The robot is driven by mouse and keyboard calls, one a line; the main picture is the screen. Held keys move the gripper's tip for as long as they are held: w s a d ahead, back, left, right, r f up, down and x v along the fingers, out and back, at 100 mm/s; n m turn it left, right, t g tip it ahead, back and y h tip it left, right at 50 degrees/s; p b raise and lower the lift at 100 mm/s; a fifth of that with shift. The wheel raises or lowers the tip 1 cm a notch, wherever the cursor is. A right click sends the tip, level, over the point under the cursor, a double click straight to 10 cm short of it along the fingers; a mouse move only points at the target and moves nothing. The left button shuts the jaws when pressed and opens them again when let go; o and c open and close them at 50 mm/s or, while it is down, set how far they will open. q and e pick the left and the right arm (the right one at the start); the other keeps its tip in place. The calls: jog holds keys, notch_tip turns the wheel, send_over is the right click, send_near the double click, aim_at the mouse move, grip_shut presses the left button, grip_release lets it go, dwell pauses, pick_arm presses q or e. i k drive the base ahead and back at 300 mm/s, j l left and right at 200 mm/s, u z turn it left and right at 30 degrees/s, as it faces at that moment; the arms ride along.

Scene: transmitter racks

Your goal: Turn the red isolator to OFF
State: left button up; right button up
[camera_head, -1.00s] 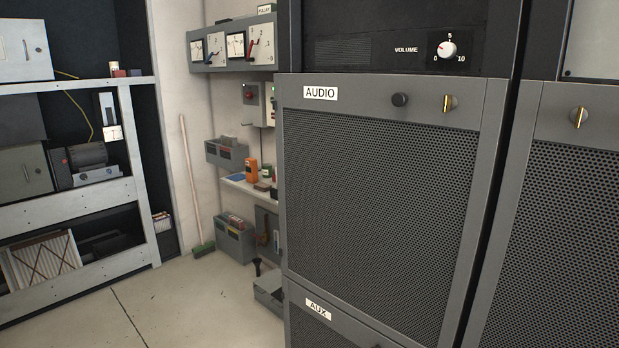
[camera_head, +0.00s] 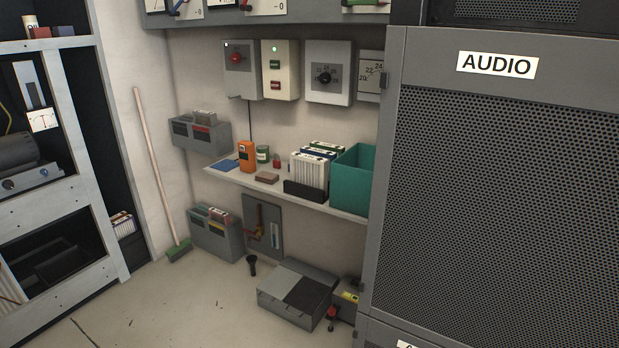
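The red isolator (camera_head: 236,58) is a red rotary knob on a grey wall box at the upper middle left, on the back wall. A small light shows at the top left of its box. The knob's exact pointing direction and any OFF mark are too small to read. Neither of my grippers is in view.
Below is a shelf (camera_head: 345,206) with a teal bin. A toolbox (camera_head: 298,293) stands on the floor. The AUDIO rack (camera_head: 500,200) fills the right side; floor at lower left is clear.

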aim_at(235, 57)
jog(key=i, duration=0.15)
jog(key=k, duration=0.15)
jog(key=u, duration=0.2)
jog(key=i+j+u, duration=0.15)
jog(key=i+u, duration=0.65)
jog(key=i, duration=0.15)
jog(key=i+z, duration=0.2)
jog(key=i, duration=0.3)
jog(key=i+j+z, duration=0.2)
jog(key=i, duration=0.25)
jog(key=i+l+z, duration=0.15)
jog(key=i+z, duration=0.25)
jog(key=i+l+z, duration=0.1)
jog(key=i+z, duration=0.15)
jog(key=z, duration=0.15)
jog(key=i+z, duration=0.4)
jog(key=i+j+z, duration=0.2)
jog(key=z, duration=0.2)
